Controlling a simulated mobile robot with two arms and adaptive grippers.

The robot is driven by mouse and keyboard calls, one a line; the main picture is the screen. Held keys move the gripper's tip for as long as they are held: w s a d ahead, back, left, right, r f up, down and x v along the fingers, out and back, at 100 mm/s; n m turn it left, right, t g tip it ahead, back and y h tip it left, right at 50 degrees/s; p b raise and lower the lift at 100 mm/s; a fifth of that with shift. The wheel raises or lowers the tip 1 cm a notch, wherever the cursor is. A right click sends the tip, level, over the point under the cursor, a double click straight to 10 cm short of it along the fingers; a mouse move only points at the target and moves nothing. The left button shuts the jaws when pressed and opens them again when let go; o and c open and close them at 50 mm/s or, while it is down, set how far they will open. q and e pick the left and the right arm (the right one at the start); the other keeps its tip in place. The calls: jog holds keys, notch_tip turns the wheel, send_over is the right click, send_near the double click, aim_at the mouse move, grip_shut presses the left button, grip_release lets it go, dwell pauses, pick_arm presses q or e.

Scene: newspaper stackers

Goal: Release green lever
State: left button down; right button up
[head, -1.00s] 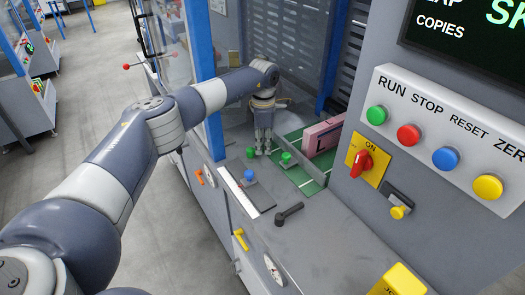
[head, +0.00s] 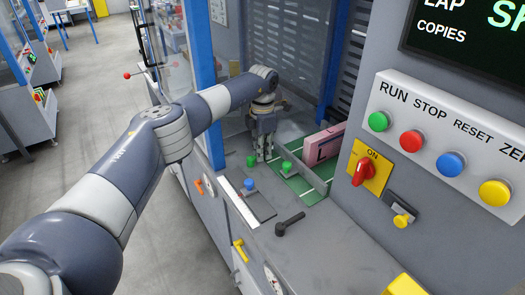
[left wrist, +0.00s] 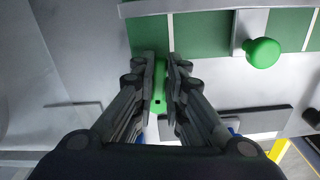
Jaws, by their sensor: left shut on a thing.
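My left gripper (head: 264,157) points down at the bench by the green mat. In the left wrist view its fingers (left wrist: 161,88) are shut on a green lever (left wrist: 160,84), which shows as a narrow green strip between them. In the head view a green end of a lever (head: 251,161) shows just left of the fingertips. A second green knob (head: 286,166) stands apart to the right at the mat's edge; it also shows in the left wrist view (left wrist: 263,52). My right gripper is not in view.
A blue knob (head: 249,184) stands nearer on the bench. A pink block (head: 323,145) stands on the green mat (head: 297,182) behind a low grey rail. A black lever (head: 290,224) lies on the bench front. The button panel (head: 448,126) rises at right; a blue post (head: 203,90) stands left.

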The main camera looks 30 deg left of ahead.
pick_arm(q)
jog(key=shift+w+a+r, duration=0.1)
jog(key=shift+w+r, duration=0.05)
jog(key=shift+r, duration=0.05)
jog(key=c, duration=1.6)
grip_release()
jog(key=shift+f, duration=0.1)
jog(key=shift+c, duration=0.2)
notch_tip(320, 180, up, 12)
jog(key=shift+f, duration=0.1)
